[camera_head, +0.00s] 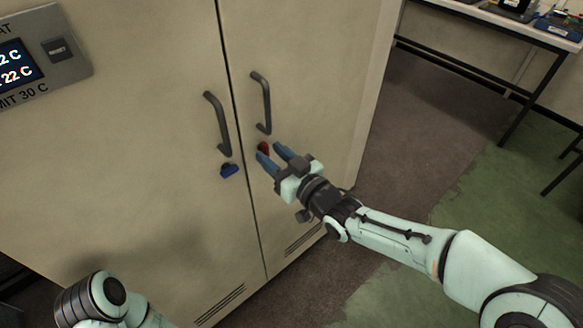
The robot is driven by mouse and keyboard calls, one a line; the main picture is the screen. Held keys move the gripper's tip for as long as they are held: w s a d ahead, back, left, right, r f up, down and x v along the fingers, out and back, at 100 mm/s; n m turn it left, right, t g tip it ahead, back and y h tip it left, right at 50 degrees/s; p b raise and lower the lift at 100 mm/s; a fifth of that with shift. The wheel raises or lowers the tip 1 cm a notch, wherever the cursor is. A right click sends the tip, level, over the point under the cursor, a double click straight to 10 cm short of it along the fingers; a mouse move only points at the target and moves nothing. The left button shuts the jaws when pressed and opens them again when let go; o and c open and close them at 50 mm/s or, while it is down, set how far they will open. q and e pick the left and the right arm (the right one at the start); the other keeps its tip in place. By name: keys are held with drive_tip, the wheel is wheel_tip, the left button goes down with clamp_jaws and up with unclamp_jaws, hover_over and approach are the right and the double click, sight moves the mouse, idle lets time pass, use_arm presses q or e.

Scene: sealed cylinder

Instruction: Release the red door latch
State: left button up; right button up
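The red latch (263,147) sits on the right cabinet door (308,85), just below that door's dark handle (262,102). My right gripper (268,154) is at the latch with its blue fingers apart. The red latch shows at the fingertips, partly hidden by them; I cannot tell whether they touch it. My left arm (100,300) shows at the bottom left, and its gripper is out of the picture.
A blue latch (229,170) is on the left door below its handle (217,123). A temperature display panel (40,60) is at the upper left. A table (500,22) with equipment stands at the upper right. The floor right of the cabinet is clear.

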use_arm(q)
drive_tip(key=shift+s+d+r+p, duration=0.25)
drive_tip(key=shift+r+p, duration=0.1)
drive_tip(key=shift+r, duration=0.15)
drive_tip(key=shift+s+d+r+p, duration=0.1)
drive_tip(key=shift+d+r+p, duration=0.15)
drive_tip(key=shift+r+p, duration=0.15)
use_arm(e)
drive_tip(key=v, duration=1.2)
drive_tip(key=shift+s+d, duration=0.2)
drive_tip(key=shift+s, duration=0.05)
